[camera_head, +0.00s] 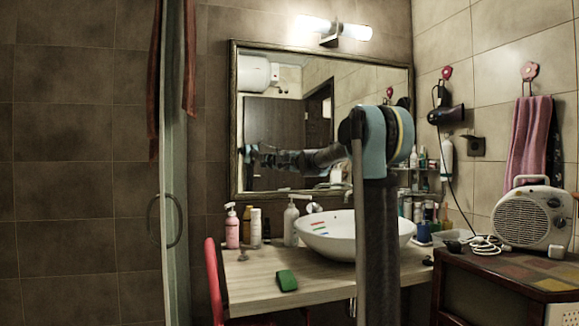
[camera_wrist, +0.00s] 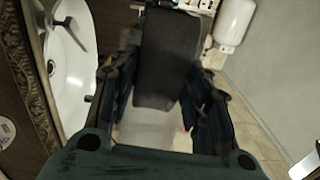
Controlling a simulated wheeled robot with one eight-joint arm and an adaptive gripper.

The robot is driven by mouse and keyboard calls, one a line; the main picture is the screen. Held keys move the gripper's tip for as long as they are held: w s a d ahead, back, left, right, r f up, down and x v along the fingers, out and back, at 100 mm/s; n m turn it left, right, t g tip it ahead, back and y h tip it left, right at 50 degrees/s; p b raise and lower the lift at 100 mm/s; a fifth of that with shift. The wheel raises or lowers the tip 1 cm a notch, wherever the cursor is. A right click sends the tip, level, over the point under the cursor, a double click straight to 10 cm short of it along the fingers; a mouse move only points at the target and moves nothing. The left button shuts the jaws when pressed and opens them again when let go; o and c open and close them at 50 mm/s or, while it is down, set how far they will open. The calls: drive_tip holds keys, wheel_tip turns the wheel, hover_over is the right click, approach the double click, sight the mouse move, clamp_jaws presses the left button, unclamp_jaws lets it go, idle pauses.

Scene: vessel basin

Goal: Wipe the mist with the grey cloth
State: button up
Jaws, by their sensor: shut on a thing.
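The mirror (camera_head: 285,95) hangs on the tiled wall above the counter. In the wrist view its carved frame (camera_wrist: 36,90) runs down the left. My gripper (camera_wrist: 168,85) is in front of the mirror, with its two dark fingers on either side of a dark grey piece that looks like the grey cloth (camera_wrist: 167,60); it is shut on it. A pale, blurred patch (camera_wrist: 150,130) shows between the fingers; I cannot tell whether it is mist.
A white basin (camera_head: 345,245) with coloured marks stands on the wooden counter (camera_head: 250,290). A green sponge (camera_head: 287,280) lies in front. Bottles, including a pink one (camera_head: 232,228), stand at the back left. A heater (camera_head: 535,217) sits on the right cabinet.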

drive_tip(key=shift+w+a, duration=0.2)
drive_tip(key=shift+w, duration=0.5)
idle(0.4)
drive_tip(key=shift+w+d, duration=0.2)
drive_tip(key=shift+d, duration=0.65)
drive_tip(key=shift+w+d, duration=0.2)
drive_tip(key=shift+d, duration=0.65)
drive_tip(key=w+d, duration=0.2)
drive_tip(key=d, duration=0.5)
drive_tip(key=shift+w, duration=0.2)
drive_tip(key=w+d, duration=0.3)
drive_tip(key=d, duration=1)
drive_tip(key=shift+w+d, duration=0.25)
drive_tip(key=shift+w, duration=0.1)
idle(0.5)
drive_tip(key=s+a, duration=0.3)
drive_tip(key=a, duration=0.7)
drive_tip(key=shift+a, duration=0.3)
idle(0.8)
